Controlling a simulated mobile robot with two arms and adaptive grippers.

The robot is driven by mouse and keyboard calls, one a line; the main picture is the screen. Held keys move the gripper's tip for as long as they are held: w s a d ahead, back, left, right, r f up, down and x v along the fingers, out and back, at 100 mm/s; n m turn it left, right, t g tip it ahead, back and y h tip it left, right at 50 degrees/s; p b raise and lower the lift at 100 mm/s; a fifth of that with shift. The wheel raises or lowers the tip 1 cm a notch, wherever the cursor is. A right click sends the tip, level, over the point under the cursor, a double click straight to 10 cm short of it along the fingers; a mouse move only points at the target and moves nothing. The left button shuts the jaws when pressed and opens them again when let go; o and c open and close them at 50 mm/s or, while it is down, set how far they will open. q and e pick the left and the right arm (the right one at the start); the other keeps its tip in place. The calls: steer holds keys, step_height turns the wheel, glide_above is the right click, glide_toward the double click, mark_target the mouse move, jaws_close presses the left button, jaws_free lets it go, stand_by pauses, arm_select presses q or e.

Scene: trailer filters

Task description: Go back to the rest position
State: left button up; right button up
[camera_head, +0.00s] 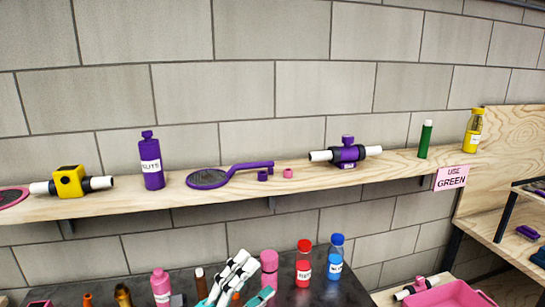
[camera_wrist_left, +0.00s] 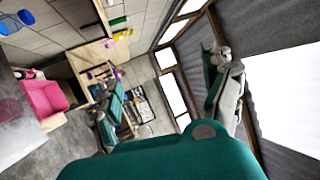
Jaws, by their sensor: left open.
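My left gripper (camera_head: 247,279) shows at the bottom middle of the head view, in front of the dark table, with white, black and teal parts. In the left wrist view its two teal and grey fingers stand wide apart (camera_wrist_left: 170,92), with nothing between them. It is below the wooden shelf and touches no object that I can make out. My right gripper is in neither view.
The wooden shelf (camera_head: 400,168) carries a purple bottle (camera_head: 151,163), a purple strainer (camera_head: 208,179), a purple valve (camera_head: 347,153), a yellow filter housing (camera_head: 69,181) and other items. Several bottles, including a red one (camera_head: 304,265), crowd the dark table (camera_head: 345,297). A pink bin (camera_head: 450,294) stands right.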

arm_select(q)
steer(key=w+a+f+n+t+y, duration=0.15)
steer(key=a+f+n+y, duration=0.25)
steer(key=a+n+y, duration=0.4)
steer(key=a+f+n+t+y, duration=0.35)
steer(key=a+n+y, duration=0.25)
steer(key=n+y, duration=0.3)
steer(key=s+a+f+n+g+y, duration=0.1)
steer(key=s+a+f+n+g, duration=0.15)
steer(key=f, duration=0.25)
steer(key=s+a+f+n+g+y, duration=0.1)
steer(key=s+a+f+n+g, duration=0.15)
steer(key=f, duration=0.35)
steer(key=s+d+f+n+g+h, duration=0.1)
steer(key=s+f+n+g, duration=0.1)
steer(key=s+f+g, duration=0.6)
steer(key=s+d+f+n+g+h, duration=0.1)
steer(key=s+f+n+g, duration=0.2)
steer(key=s, duration=0.8)
step_height(320, 180, down, 32)
steer(key=s+f+m+g+b, duration=0.1)
steer(key=s+m+b, duration=0.1)
steer(key=b, duration=0.4)
steer(key=s+a+f+g+b, duration=0.1)
steer(key=s+a+f+b, duration=0.2)
steer(key=s+f, duration=1.3)
step_height(320, 180, down, 4)
steer(key=shift+a+r+b, duration=0.15)
steer(key=shift+a+b, duration=0.05)
steer(key=shift+b, duration=0.3)
